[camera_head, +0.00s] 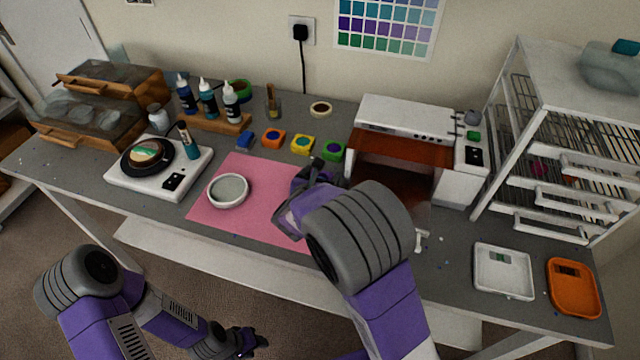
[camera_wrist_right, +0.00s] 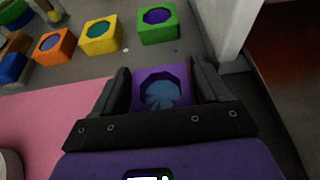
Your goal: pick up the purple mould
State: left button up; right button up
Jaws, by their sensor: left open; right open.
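The purple mould (camera_wrist_right: 182,74), a square block with an eight-sided cavity holding dark blue, sits on the grey bench in the right wrist view. My right gripper (camera_wrist_right: 162,68) is open, with one finger on each side of the mould. I cannot tell whether the fingers touch it. In the head view my right gripper (camera_head: 318,170) is over the bench near the pink mat's right edge, and my own arm hides much of the mould's spot. My left gripper (camera_head: 252,342) is open and empty, low in front of the bench.
Blue (camera_head: 245,139), orange (camera_head: 264,138), yellow (camera_head: 293,145) and green (camera_head: 325,151) moulds stand in a row behind. A white oven-like box (camera_head: 400,114) stands close on the right. The pink mat (camera_head: 250,215) carries a round white dish (camera_head: 213,194).

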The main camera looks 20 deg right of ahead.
jog(key=c, duration=0.7)
jog(key=shift+r, duration=0.15)
jog(key=shift+c, duration=0.2)
